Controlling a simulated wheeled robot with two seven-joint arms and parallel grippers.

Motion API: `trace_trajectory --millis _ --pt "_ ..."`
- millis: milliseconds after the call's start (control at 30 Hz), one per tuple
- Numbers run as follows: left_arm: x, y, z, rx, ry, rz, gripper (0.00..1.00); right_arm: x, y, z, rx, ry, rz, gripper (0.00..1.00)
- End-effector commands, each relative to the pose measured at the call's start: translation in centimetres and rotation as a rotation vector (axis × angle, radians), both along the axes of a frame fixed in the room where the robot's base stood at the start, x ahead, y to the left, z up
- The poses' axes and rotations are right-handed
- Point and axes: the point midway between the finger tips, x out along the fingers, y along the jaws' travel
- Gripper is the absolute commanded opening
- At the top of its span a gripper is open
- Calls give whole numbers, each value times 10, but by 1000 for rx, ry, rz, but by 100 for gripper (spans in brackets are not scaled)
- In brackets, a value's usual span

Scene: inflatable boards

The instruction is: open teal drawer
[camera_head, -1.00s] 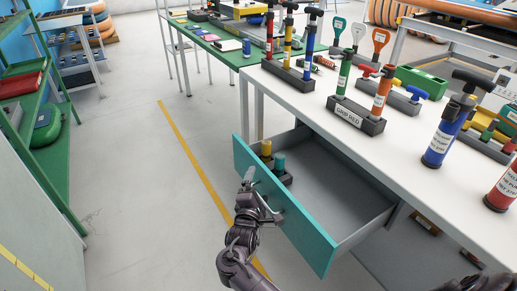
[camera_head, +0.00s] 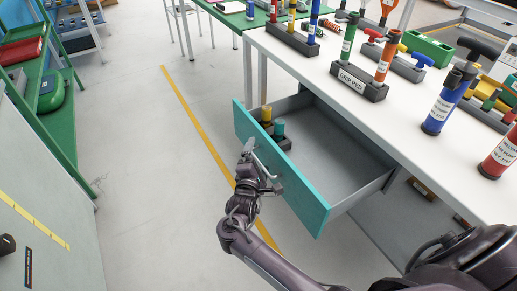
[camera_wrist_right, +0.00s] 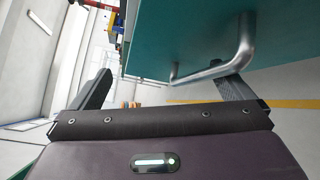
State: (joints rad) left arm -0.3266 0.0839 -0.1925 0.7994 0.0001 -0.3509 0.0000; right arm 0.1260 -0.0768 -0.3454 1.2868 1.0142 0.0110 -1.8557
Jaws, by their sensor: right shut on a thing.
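The teal drawer (camera_head: 285,172) stands well open, pulled out from under the white table. Its grey inside (camera_head: 320,150) shows, with a yellow and a teal cylinder standing in dark holders near its left end. My right gripper (camera_head: 260,172) is at the outside of the teal front, shut on its metal bar handle. In the right wrist view the handle (camera_wrist_right: 215,70) crosses between the two dark fingers, close to the right one, under the teal front (camera_wrist_right: 195,35). The exact contact is hard to see. My left gripper is out of view.
The white table (camera_head: 300,65) carries pump-like tools in holders, a blue cylinder (camera_head: 440,110) and a red one (camera_head: 502,155). Green shelves (camera_head: 60,130) stand at the left. The floor (camera_head: 150,190) between them and the drawer is clear, with a yellow line.

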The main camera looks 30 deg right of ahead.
Motion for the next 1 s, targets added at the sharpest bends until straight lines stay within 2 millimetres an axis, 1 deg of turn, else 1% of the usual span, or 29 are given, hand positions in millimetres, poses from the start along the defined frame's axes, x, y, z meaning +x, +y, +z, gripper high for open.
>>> trace_trajectory --millis 33,333,433,500,600,667,700,733,767,800,1000 --pt "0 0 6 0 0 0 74 -1 -1 16 -14 -27 -13 82" --pt "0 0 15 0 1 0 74 -17 13 12 -13 -26 -12 80" --pt "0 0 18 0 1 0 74 -22 19 11 -12 -26 -11 75" --pt "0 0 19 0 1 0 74 -26 23 10 -11 -27 -10 75" --pt "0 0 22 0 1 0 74 -31 27 9 -10 -26 -9 70" --pt "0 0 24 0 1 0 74 -34 30 8 -9 -26 -10 70" --pt "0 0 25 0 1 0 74 -37 32 8 -10 -27 -9 65" --pt "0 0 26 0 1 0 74 -38 34 8 -9 -27 -8 47" --pt "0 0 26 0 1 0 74 -40 35 7 -8 -27 -9 24" --pt "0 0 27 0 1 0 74 -41 36 6 -8 -25 -8 20" --pt "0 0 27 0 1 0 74 -46 39 1 -7 -21 -8 20"
